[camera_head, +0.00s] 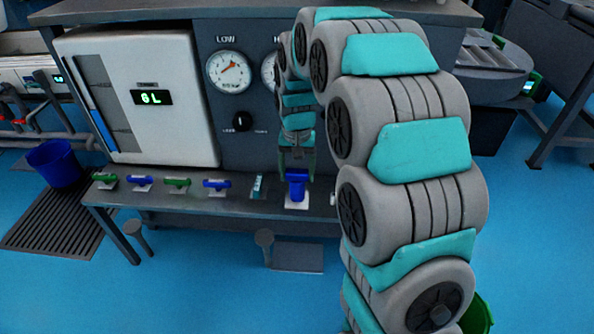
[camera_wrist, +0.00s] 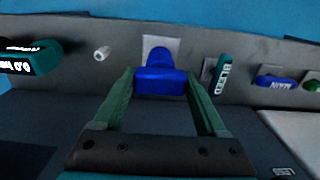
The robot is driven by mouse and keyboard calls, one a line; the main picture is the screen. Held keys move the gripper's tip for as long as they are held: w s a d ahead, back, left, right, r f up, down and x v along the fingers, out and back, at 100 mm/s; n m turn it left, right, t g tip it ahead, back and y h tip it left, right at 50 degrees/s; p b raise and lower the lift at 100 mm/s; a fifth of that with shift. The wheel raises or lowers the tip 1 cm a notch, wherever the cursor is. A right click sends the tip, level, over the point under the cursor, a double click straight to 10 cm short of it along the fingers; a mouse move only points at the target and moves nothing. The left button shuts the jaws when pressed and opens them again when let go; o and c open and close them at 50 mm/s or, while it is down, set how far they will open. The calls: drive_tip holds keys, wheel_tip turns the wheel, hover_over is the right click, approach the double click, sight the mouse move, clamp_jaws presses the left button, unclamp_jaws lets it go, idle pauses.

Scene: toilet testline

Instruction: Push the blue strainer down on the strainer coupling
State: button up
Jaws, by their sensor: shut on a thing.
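The blue strainer (camera_head: 297,188) stands over a small white plate (camera_head: 291,204) on the grey bench, below the gauge panel. In the wrist view, the strainer (camera_wrist: 161,80) is a blue body with a rounded part beyond it. My gripper (camera_head: 297,160) is above the strainer and points down. In the wrist view, the two green fingers of my gripper (camera_wrist: 161,76) lie on either side of the strainer, shut on it. The strainer coupling cannot be made out apart from the strainer. I cannot tell how deep the strainer sits.
A teal BLEED handle (camera_wrist: 220,75) stands close to the strainer. Blue and green valve handles, such as the blue one (camera_head: 216,184), line the bench. A white fitting (camera_wrist: 102,53) is on the other side. The gauge panel (camera_head: 240,115) rises behind. A blue bucket (camera_head: 55,163) is left.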

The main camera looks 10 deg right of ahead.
drive_tip(key=o, duration=1.4)
drive_tip(key=shift+r, duration=0.15)
wheel_tip(320, 180, up, 8)
drive_tip(key=shift+f, duration=0.25)
drive_tip(key=s+n+g+p, duration=0.1)
drive_tip(key=s+n, duration=0.2)
drive_tip(key=s, duration=3.2)
drive_tip(key=shift+s+f+n+g, duration=0.15)
drive_tip(key=shift+n+g, duration=0.15)
drive_tip(key=shift+g, duration=0.1)
